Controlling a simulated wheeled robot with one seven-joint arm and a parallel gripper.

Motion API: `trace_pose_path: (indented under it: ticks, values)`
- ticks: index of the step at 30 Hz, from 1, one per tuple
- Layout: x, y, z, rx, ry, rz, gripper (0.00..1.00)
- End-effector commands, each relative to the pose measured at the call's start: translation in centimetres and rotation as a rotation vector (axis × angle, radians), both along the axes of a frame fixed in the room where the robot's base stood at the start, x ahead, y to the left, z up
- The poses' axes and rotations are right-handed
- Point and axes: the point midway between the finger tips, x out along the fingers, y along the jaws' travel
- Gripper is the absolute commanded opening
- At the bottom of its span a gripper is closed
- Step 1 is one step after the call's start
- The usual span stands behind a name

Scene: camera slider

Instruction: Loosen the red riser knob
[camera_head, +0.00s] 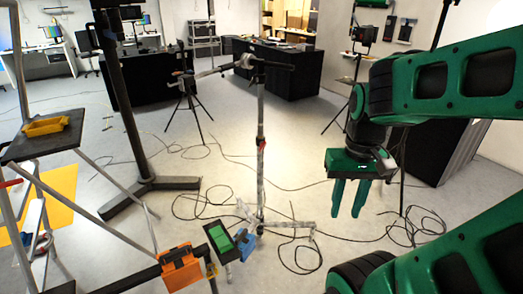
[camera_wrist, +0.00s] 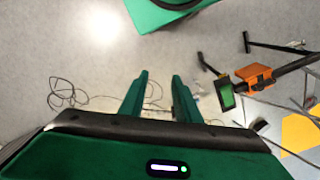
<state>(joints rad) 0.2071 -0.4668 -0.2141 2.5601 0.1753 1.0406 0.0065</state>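A small red knob (camera_head: 262,143) shows partway up a thin grey upright stand (camera_head: 261,110) in the middle of the head view. It is small, and its shape is hard to make out. My green gripper (camera_head: 347,213) hangs to the right of the stand, fingers pointing down and apart from it. The two fingers are spread with nothing between them. They also show apart and empty in the wrist view (camera_wrist: 159,78). I cannot make out the red knob in the wrist view.
An orange block (camera_head: 180,267), a green screen (camera_head: 219,237) and a blue clamp (camera_head: 243,243) sit on a rail at the front. Cables lie on the floor around the stand. A dark post (camera_head: 125,100) stands left. Open air separates my gripper from the stand.

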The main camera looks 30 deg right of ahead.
Motion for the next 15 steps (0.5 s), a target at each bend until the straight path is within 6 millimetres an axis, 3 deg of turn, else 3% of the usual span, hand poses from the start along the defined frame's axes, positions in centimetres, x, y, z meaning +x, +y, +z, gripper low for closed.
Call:
trace_pose_path:
  ticks: [2,5,8,15]
  values:
    - [-0.8,-0.1,0.4,-0.005,-0.016,0.0,0.3]
    - [0.5,-0.7,0.2,-0.033,-0.037,-0.008,0.3]
    - [3.7,-1.8,-0.5,-0.088,-0.082,-0.017,0.3]
    - [14.7,-6.6,-3.0,-0.254,-0.271,-0.036,0.3]
